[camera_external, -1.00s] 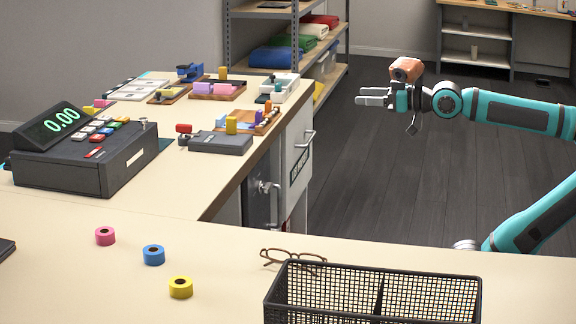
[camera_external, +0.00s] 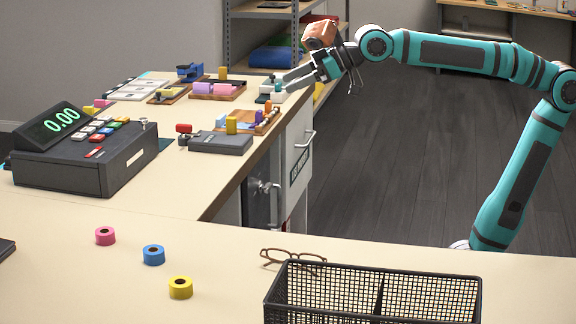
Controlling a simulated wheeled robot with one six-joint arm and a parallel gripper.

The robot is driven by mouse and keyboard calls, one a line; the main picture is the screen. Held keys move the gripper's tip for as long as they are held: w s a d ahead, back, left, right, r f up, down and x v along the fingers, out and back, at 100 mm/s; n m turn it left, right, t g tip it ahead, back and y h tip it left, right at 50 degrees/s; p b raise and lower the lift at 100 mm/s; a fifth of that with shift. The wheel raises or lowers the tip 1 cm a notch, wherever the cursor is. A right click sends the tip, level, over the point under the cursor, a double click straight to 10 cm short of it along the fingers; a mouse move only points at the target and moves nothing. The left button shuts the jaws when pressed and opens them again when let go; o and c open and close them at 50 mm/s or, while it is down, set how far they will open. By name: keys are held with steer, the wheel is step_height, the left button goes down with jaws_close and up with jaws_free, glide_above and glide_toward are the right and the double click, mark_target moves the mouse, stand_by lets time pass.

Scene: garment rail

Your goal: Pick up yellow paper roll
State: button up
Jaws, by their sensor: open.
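The yellow paper roll (camera_external: 181,288) stands on the front counter, nearest the camera of three small rolls. A blue roll (camera_external: 153,255) and a pink roll (camera_external: 105,236) stand behind it to the left. My gripper (camera_external: 290,80) is open and empty, up near the far right end of the side counter, pointing left and slightly down. It is well apart from the yellow roll, which nothing hides.
A black mesh basket (camera_external: 375,295) stands on the front counter (camera_external: 80,285), with eyeglasses (camera_external: 292,256) behind it. A cash register (camera_external: 88,150) and a grey card device (camera_external: 220,142) stand on the side counter. Counter around the rolls is clear.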

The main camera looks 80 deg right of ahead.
steer(key=w+a+n+g+y, duration=0.1)
steer(key=w+a+g, duration=0.15)
steer(key=a, duration=0.35)
steer(key=w+a+n+g, duration=0.1)
steer(key=w+a, duration=0.2)
steer(key=a, duration=0.3)
steer(key=n+g+h, duration=0.1)
steer(key=n+g, duration=0.5)
steer(key=g, duration=0.1)
glide_above(180, 282)
steer(key=s+d, duration=0.1)
steer(key=d, duration=0.1)
steer(key=shift+t, duration=0.25)
step_height(180, 282, down, 19)
steer(key=shift+a+r, duration=0.15)
steer(key=shift+r, duration=0.05)
steer(key=shift+d+x, duration=0.15)
steer(key=shift+x, duration=1.2)
steer(key=shift+d+x, duration=0.1)
steer(key=shift+x, duration=1.2)
steer(key=shift+s, duration=0.1)
steer(key=c, duration=1.1)
